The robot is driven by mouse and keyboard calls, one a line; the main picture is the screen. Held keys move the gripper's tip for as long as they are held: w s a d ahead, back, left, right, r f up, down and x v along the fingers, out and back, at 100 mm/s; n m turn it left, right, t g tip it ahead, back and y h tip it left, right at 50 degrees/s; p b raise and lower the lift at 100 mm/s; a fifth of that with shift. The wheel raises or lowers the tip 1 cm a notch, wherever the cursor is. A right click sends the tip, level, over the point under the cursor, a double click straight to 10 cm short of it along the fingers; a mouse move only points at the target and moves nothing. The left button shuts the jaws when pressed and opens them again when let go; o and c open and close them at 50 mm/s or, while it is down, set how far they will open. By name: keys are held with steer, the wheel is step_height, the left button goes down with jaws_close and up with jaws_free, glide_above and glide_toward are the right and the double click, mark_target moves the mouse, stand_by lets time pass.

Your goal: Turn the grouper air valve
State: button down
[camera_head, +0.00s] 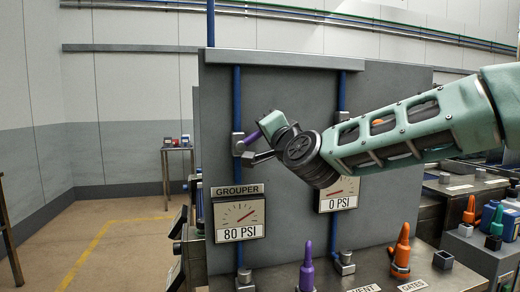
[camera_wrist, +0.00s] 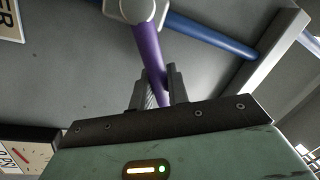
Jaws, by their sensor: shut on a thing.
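The grouper air valve is a grey fitting (camera_head: 238,143) on a vertical blue pipe, above a sign reading GROUPER (camera_head: 237,190). Its purple handle (camera_head: 252,137) slants up and right from the fitting. My gripper (camera_head: 258,147) is at this handle. In the wrist view, the gripper (camera_wrist: 157,90) is shut on the purple handle (camera_wrist: 147,45), with one finger on each side. The round fitting (camera_wrist: 140,8) shows at the top there. The gauge (camera_head: 238,217) under the sign reads 80 PSI. My wrist partly hides the handle's outer end in the head view.
A second gauge (camera_head: 338,195) to the right reads 0 PSI, on another blue pipe partly behind my arm. A purple lever (camera_head: 307,268) and an orange lever (camera_head: 401,250) stand on the bench below. The floor at left is open, with a small table (camera_head: 177,149) at the back.

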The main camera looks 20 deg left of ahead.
steer(key=f+m+b, duration=0.1)
steer(key=m+b, duration=0.1)
steer(key=b, duration=0.1)
steer(key=f+m+t+h+b, duration=0.1)
steer(key=m+b, duration=0.2)
steer(key=d+f+m+b, duration=0.1)
steer(key=f+m+b, duration=0.1)
steer(key=m+b, duration=0.1)
steer(key=shift+w+t+h, duration=0.35)
steer(key=shift+t+h, duration=0.05)
steer(key=c, duration=1.4)
jaws_free()
steer(key=b+v, duration=0.3)
steer(key=v, duration=1.4)
steer(key=shift+s+d+f, duration=0.1)
steer(key=shift+s+d, duration=0.05)
